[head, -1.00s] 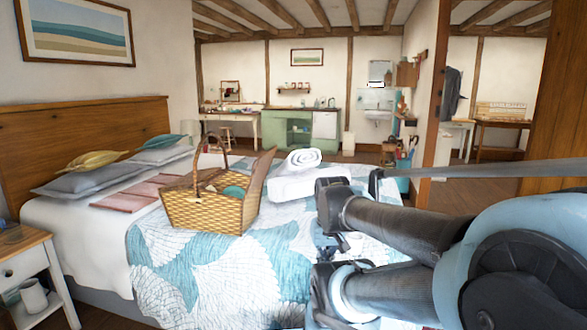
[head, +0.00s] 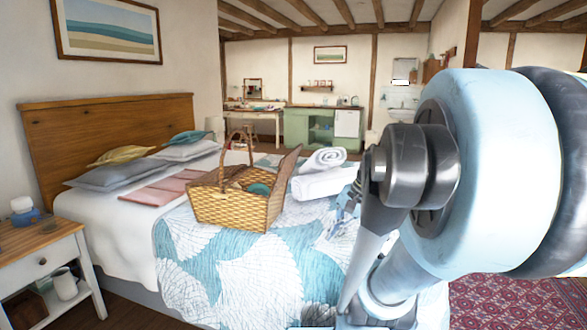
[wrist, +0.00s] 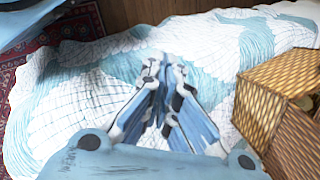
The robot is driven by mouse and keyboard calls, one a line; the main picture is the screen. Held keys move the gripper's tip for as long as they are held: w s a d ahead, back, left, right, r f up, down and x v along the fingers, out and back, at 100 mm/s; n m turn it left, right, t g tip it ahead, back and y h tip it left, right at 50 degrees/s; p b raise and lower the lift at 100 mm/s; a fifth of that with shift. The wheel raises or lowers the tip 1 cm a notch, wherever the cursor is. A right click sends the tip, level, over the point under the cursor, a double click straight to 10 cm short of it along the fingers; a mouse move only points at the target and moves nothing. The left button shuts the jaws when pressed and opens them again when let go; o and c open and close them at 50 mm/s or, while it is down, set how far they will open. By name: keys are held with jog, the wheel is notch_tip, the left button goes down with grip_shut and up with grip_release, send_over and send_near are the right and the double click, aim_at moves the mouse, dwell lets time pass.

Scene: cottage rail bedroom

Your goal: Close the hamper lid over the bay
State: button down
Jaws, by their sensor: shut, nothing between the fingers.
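The wicker hamper (head: 232,210) stands on the bed, with its tall handle (head: 225,150) upright. One lid (head: 284,172) is raised and leans outward on the hamper's right side. A teal item (head: 259,189) shows in the open bay beside it. The hamper is partly cut off at the right edge of the wrist view (wrist: 270,90). My gripper (wrist: 160,62) is shut and empty above the quilt, apart from the hamper. In the head view it is small and partly hidden by my arm, to the right of the hamper.
Rolled and folded white towels (head: 322,182) lie just right of the raised lid. Pillows (head: 120,172) and a pink cloth (head: 158,188) lie behind and left of the hamper. A nightstand (head: 40,250) stands at the left. The quilt (head: 235,275) in front of the hamper is clear.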

jog(key=w+r+m+t+y, duration=0.2)
jog(key=w+r+m+y, duration=0.6)
jog(key=w+r+m, duration=0.65)
jog(key=w+a+n, duration=0.1)
jog(key=w+a, duration=0.2)
jog(key=a, duration=0.9)
jog(key=shift+w+r, duration=0.2)
jog(key=shift+w, duration=0.15)
